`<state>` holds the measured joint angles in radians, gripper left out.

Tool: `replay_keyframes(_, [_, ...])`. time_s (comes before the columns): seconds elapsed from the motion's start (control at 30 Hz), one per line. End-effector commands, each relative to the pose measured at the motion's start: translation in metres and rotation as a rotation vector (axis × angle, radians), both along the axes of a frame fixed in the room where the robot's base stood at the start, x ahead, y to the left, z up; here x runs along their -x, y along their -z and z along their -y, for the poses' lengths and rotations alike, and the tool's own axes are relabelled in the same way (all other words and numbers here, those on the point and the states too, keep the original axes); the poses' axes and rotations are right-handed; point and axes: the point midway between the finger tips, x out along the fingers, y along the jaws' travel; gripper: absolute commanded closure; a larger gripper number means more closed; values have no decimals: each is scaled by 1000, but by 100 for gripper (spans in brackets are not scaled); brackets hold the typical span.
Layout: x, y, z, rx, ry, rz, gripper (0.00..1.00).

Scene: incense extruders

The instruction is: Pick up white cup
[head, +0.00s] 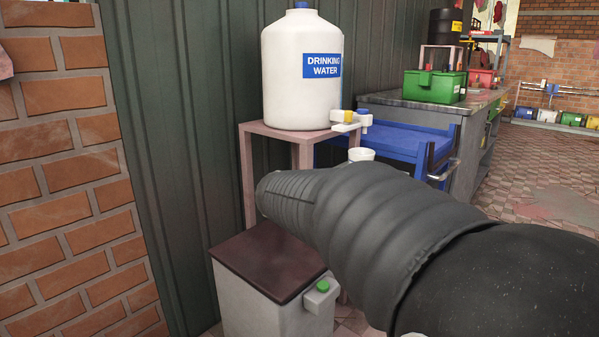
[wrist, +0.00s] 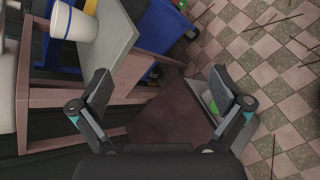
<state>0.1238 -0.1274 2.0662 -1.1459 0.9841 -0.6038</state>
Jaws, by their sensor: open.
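The white cup (head: 361,154) shows in the head view just below the tap of the water barrel, partly hidden behind my dark arm. My gripper is not visible in the head view.
A white drinking water barrel (head: 302,80) stands on a pink wooden stand (head: 247,165). Below is a grey bin with a dark brown lid (head: 268,262). A blue cart (head: 400,145) and a workbench with a green box (head: 434,87) stand behind. Tiled floor is open at right.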

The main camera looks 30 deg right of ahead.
Motion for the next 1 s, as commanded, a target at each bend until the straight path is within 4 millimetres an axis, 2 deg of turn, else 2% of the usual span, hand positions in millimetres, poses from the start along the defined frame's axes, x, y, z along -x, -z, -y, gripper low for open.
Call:
replay_keyframes(0.03, [-22,2,16,100,-40,-76,0])
replay_keyframes(0.2, [-90,-10,55,432,-171,-318,0])
replay_keyframes(0.3, [-122,-13,69,585,-226,-436,0])
replay_keyframes(0.4, [-145,-15,77,696,-262,-520,0])
replay_keyframes(0.63, [-169,-17,90,792,-290,-595,0])
replay_keyframes(1.0, [-193,-18,146,791,-289,-593,0])
